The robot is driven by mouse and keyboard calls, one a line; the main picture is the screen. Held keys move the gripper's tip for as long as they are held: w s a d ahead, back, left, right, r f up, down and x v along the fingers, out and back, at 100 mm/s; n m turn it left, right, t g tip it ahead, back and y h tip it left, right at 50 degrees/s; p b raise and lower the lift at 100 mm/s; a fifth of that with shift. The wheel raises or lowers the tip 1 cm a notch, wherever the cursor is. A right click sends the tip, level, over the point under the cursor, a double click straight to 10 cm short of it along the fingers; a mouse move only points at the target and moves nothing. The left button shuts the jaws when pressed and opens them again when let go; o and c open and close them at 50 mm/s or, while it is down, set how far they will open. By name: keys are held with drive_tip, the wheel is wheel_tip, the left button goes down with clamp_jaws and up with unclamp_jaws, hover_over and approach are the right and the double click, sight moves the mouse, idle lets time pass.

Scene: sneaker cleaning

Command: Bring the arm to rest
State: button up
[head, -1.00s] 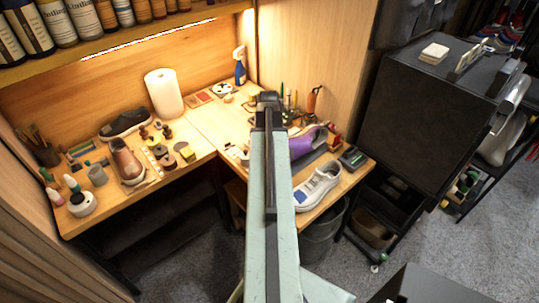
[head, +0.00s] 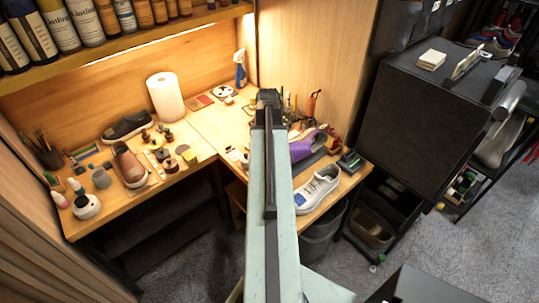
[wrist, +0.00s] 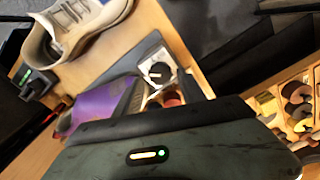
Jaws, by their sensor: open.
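My arm reaches forward and away over the workbench in the head view. My gripper (head: 268,98) is at its far end, above the bench near the inner corner. It is open, and I see nothing held. A purple shoe (head: 302,148) lies just right of the gripper and also shows in the wrist view (wrist: 100,108), partly hidden by my gripper body. A grey-white sneaker (head: 318,189) stands nearer on the bench and also shows at the top of the wrist view (wrist: 78,32). My arm hides part of the bench.
A paper towel roll (head: 166,97), a blue spray bottle (head: 239,72), a brown shoe (head: 129,164) and a dark shoe (head: 127,127) stand on the bench. A black cabinet (head: 420,112) is at right. A grey bin (head: 320,235) stands below the bench. Floor (head: 440,255) shows at right.

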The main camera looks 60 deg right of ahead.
wheel_tip(320, 180, up, 2)
drive_tip(key=shift+p, duration=0.6)
drive_tip(key=shift+f, duration=0.1)
drive_tip(key=shift+w, duration=0.1)
drive_tip(key=w+a+n, duration=0.6)
drive_tip(key=w+a, duration=1.3)
drive_tip(key=a, duration=0.3)
drive_tip(key=w+a+n, duration=0.2)
drive_tip(key=a, duration=2.5)
drive_tip(key=shift+w+a, duration=0.3)
drive_tip(key=shift+a, duration=0.05)
